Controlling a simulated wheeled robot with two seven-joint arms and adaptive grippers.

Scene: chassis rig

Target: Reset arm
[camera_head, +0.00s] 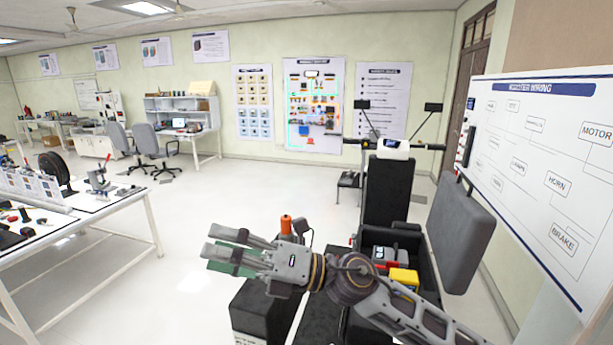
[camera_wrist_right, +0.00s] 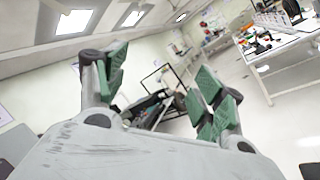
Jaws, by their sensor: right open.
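My right arm comes in from the lower right in the head view. Its gripper (camera_head: 224,252) points left, with its fingers apart and nothing between them. It is in the air over the floor, in front of the chassis rig (camera_head: 388,192). In the right wrist view the two green-padded fingers of the right gripper (camera_wrist_right: 158,85) stand wide apart, with only the distant room between them. My left gripper shows in neither view.
A dark box (camera_head: 262,312) stands below the right gripper. The rig's open bay holds a yellow block (camera_head: 404,279). A grey padded panel (camera_head: 461,236) and a wiring board (camera_head: 545,170) are at the right. A workbench (camera_head: 98,207) is at the left. The middle floor is clear.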

